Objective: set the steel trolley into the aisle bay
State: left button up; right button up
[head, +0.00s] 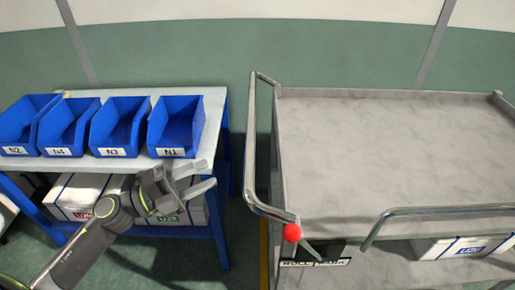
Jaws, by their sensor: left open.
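The steel trolley (385,150) fills the right half of the head view, with a bare grey top and a raised rim. A chrome rail (250,150) runs along its left side, and another chrome rail (450,210) is at its near side. A lever with a red knob (292,233) sits at its near left corner above a lettered plate. My left gripper (207,176) is open and empty, left of the trolley and apart from its rail. A yellow floor strip (264,250) shows beside the trolley; the aisle bay's full outline is hidden. My right gripper is not in view.
A blue-framed bench (218,110) stands at the left with several blue bins (177,125) on top and white boxes (80,195) below. A narrow floor gap separates it from the trolley. A white box (462,246) lies on the trolley's lower shelf. A green wall is behind.

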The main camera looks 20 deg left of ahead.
aim_at(250, 151)
pick_arm(q)
jog(key=p+x, duration=0.3)
jog(key=x, duration=0.8)
jog(key=shift+w+d+r+p, duration=0.15)
jog(key=shift+w+d+p, duration=0.1)
jog(key=shift+p, duration=0.1)
jog(key=shift+x, duration=0.8)
grip_shut()
